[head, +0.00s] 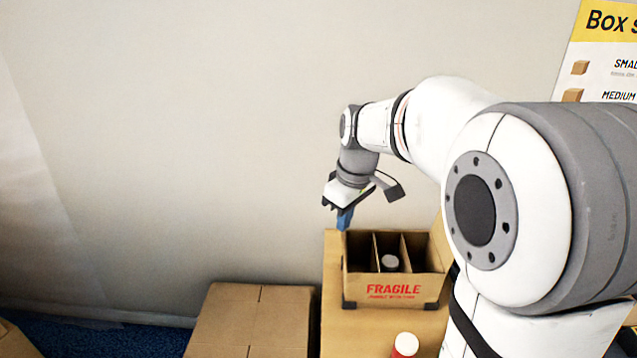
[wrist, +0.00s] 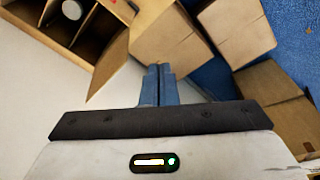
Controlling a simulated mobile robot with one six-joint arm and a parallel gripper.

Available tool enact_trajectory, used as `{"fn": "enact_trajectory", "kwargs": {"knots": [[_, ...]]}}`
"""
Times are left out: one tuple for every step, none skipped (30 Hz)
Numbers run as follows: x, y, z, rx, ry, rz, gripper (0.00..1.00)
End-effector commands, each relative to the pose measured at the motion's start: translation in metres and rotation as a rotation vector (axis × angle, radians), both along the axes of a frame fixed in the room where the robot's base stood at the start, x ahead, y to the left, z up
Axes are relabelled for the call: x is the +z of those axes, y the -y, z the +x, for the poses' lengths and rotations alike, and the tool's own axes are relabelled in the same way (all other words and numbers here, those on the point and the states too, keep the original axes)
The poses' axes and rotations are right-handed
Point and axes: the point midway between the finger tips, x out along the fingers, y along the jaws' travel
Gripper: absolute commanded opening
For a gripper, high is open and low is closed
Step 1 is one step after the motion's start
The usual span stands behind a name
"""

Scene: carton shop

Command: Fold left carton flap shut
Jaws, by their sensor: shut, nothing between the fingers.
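The open carton (head: 405,291) with red FRAGILE print stands right of centre in the head view. Dividers split its inside, and a white round cap (head: 390,262) shows in one compartment. In the wrist view the carton (wrist: 62,38) is at the upper left. A tan panel (wrist: 110,68), seemingly its left flap, sticks out from the carton toward my fingers. My gripper (head: 343,219) points down above the carton's left rear side. Its blue fingers (wrist: 157,84) are together and empty, close to the panel's edge in the wrist view; I cannot tell whether they touch.
A closed cardboard box (head: 252,315) stands left of the carton, lower down. A red-and-white bottle or can (head: 405,345) is in front of the carton. Another box (wrist: 280,110) lies on the blue floor (wrist: 215,88). A pale wall is behind; space left of my gripper is clear.

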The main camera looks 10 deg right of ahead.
Motion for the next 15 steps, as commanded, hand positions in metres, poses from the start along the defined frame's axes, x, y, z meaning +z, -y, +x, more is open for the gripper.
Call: {"fn": "enact_trajectory", "kwargs": {"knots": [[0.006, 0.0, 0.021, 0.058, -0.007, 0.002, 0.0], [0.007, 0.001, 0.031, 0.096, -0.009, 0.003, 0.0], [0.008, 0.001, 0.045, 0.148, -0.01, 0.004, 0.0], [0.009, 0.001, 0.056, 0.187, -0.011, 0.006, 0.0], [0.009, 0.001, 0.066, 0.226, -0.012, 0.009, 0.0], [0.009, 0.001, 0.08, 0.278, -0.012, 0.012, 0.0], [0.008, 0.001, 0.09, 0.316, -0.011, 0.014, 0.0], [0.007, 0.002, 0.099, 0.354, -0.012, 0.017, 0.0], [0.006, 0.002, 0.111, 0.402, -0.011, 0.021, 0.0], [0.005, 0.002, 0.12, 0.436, -0.009, 0.023, 0.0], [0.003, 0.002, 0.128, 0.469, -0.009, 0.026, 0.0], [0.001, 0.002, 0.137, 0.511, -0.007, 0.029, 0.0], [-0.001, 0.002, 0.143, 0.538, -0.006, 0.031, 0.0], [-0.003, 0.003, 0.149, 0.565, -0.003, 0.033, 0.0], [-0.005, 0.003, 0.156, 0.594, -0.001, 0.035, 0.0]]}}
